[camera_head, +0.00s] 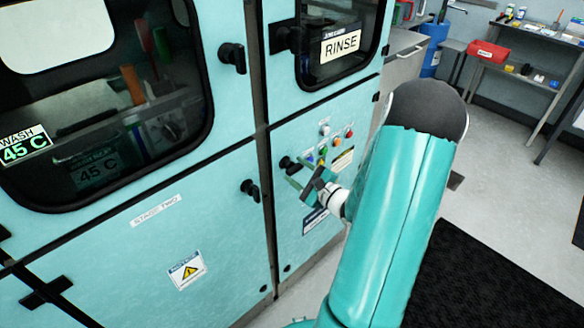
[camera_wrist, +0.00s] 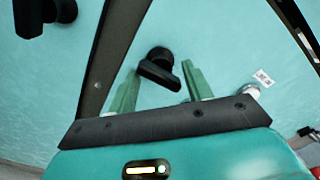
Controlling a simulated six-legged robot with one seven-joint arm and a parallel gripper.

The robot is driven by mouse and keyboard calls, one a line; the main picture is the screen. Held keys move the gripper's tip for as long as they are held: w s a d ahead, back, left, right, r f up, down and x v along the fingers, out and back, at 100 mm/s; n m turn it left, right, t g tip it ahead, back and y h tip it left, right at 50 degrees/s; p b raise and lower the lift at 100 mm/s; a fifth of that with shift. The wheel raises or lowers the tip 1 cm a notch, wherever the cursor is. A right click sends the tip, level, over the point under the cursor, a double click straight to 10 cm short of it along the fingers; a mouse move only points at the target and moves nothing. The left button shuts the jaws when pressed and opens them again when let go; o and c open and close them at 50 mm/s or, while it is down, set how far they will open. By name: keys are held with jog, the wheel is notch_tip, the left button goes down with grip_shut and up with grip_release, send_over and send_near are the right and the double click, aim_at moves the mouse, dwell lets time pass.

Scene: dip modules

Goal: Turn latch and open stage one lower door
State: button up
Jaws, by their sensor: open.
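The right-hand lower door (camera_head: 335,205) is light blue and looks shut. Its black latch (camera_head: 288,163) sits near its left edge and also shows in the wrist view (camera_wrist: 160,70). My gripper (camera_head: 300,172) is open at this latch. In the wrist view, the two green fingers (camera_wrist: 160,82) stand on either side of the latch handle, which lies slanted between them. Whether they touch it I cannot tell. A "STAGE TWO" label (camera_head: 156,211) marks the left lower door (camera_head: 120,260), which has its own black latch (camera_head: 250,189). No stage-one label is readable.
Above are the wash window (camera_head: 100,100) and the door marked "RINSE" (camera_head: 340,43). Coloured buttons (camera_head: 323,143) sit close to my gripper. A black floor mat (camera_head: 480,280) lies at right. A bench with a red box (camera_head: 488,51) stands at the back.

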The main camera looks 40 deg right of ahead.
jog(key=shift+w, duration=1.4)
grip_shut()
jog(key=shift+s, duration=0.15)
